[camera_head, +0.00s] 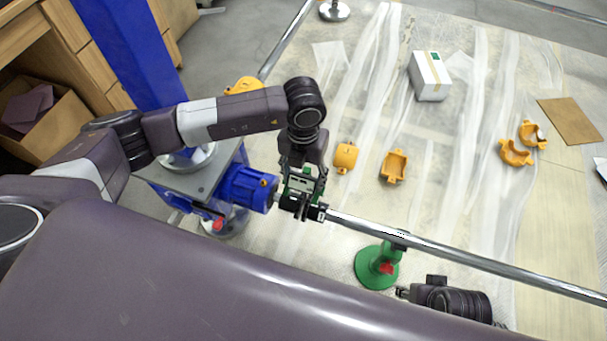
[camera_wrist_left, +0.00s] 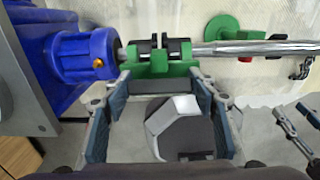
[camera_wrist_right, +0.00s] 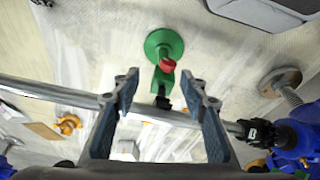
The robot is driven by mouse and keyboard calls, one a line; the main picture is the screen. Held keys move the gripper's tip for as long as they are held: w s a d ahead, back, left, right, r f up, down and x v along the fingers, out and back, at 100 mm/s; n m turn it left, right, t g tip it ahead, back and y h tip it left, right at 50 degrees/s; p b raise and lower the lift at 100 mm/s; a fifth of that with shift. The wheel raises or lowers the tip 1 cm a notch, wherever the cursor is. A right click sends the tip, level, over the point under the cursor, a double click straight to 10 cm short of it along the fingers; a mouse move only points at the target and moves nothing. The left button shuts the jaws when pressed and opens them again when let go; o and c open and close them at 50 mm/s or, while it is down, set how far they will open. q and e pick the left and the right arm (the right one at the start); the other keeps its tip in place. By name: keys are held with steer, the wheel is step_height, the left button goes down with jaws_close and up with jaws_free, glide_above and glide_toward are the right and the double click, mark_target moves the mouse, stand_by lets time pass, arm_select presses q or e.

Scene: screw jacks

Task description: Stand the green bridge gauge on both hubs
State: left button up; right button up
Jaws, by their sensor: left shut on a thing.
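The green bridge gauge (camera_wrist_left: 180,69) is in the fingers of my left gripper (camera_wrist_left: 160,78); the head view shows that gripper (camera_head: 300,193) over the shaft line beside the blue motor. Two dark hubs, the motor-side hub (camera_wrist_left: 145,47) and the shaft-side hub (camera_wrist_left: 174,46), sit side by side with a narrow gap. The gauge lies right at both hubs and partly covers them; I cannot tell whether its feet touch them. My right gripper (camera_wrist_right: 160,80) is open and empty near the green screw jack (camera_wrist_right: 163,47), which also shows in the head view (camera_head: 376,268).
The long steel shaft (camera_head: 460,255) runs right from the hubs, across the jack. The blue motor (camera_head: 245,189) is at its left end. Orange half covers (camera_head: 394,165) and a white box (camera_head: 430,76) lie on the sheeted floor. Floor between them is clear.

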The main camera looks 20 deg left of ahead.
arm_select(q)
steer(key=shift+f+b, duration=0.35)
steer(key=shift+f, duration=0.2)
steer(key=shift+f+b, duration=1.15)
steer(key=shift+f, duration=0.35)
arm_select(e)
steer(key=shift+v, duration=3.2)
arm_select(q)
steer(key=shift+f+b, duration=0.9)
steer(key=shift+f, duration=0.4)
arm_select(e)
steer(key=w+a+r+t, duration=0.1)
steer(key=w+t, duration=0.2)
steer(key=w, duration=0.3)
steer(key=shift+w+a+y, duration=0.2)
steer(key=shift+a+y, duration=0.1)
arm_select(q)
steer(key=shift+f, duration=0.2)
arm_select(e)
steer(key=shift+w+r+t, duration=0.15)
steer(key=shift+w+t, duration=0.15)
steer(key=shift+w, duration=0.05)
arm_select(q)
steer(key=shift+f, duration=0.1)
arm_select(e)
steer(key=shift+w+a+r, duration=0.15)
steer(key=shift+w+a, duration=0.05)
steer(key=shift+w, duration=0.05)
